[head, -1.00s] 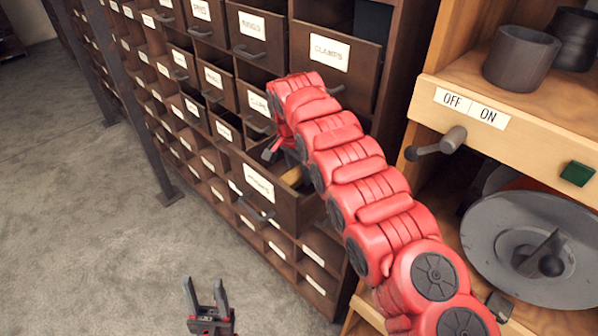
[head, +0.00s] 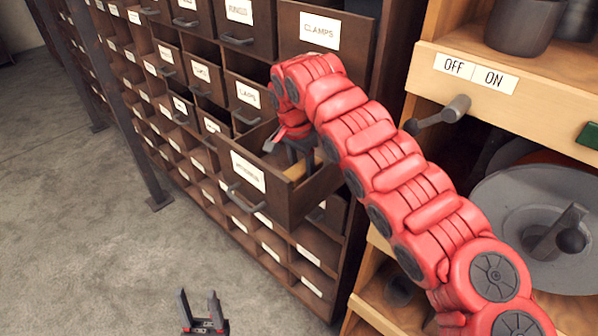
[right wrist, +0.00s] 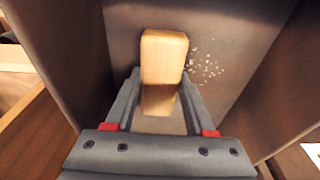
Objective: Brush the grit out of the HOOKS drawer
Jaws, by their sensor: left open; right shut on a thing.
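A dark wooden drawer (head: 262,200) is pulled out of the cabinet; its front label is too blurred to read. My right gripper (head: 299,158) reaches down into it and is shut on a wooden brush (head: 296,171). In the right wrist view, the brush (right wrist: 163,62) is a pale wooden block between the fingers (right wrist: 160,100); its bristles are hidden. Pale grit (right wrist: 205,66) lies scattered on the drawer floor just right of the brush. My left gripper (head: 202,305) is open and empty, low in the head view over the floor.
Other drawers stick out above, one labelled CLAMPS (head: 320,32). A wooden shelf unit with an OFF/ON label (head: 475,72), a lever (head: 440,115) and a grey reel (head: 530,230) stands at the right.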

